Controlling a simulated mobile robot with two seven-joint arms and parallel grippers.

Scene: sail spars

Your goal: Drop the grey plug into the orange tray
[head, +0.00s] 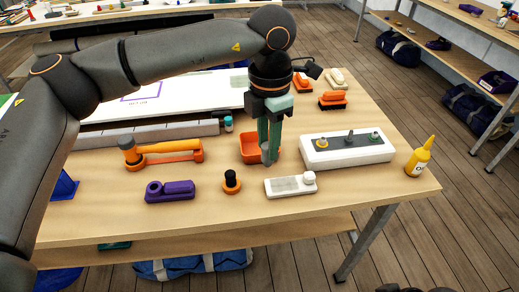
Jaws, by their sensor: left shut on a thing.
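My left gripper (268,154) points straight down and is shut on a small grey thing, which looks like the grey plug; the fingers hide most of it. The fingertips are in front of the orange tray (246,147), at its right part, and cover some of it. The visible inside of the tray looks empty. I cannot tell from this one view whether the plug is above the tray or inside its rim.
A white block (345,158) with several small plugs stands to the right of the tray. A yellow bottle (420,159) stands near the right edge. An orange-handled mallet (165,147), a purple piece (170,191), a black-and-orange knob (231,182) and a white piece (290,185) lie around the tray.

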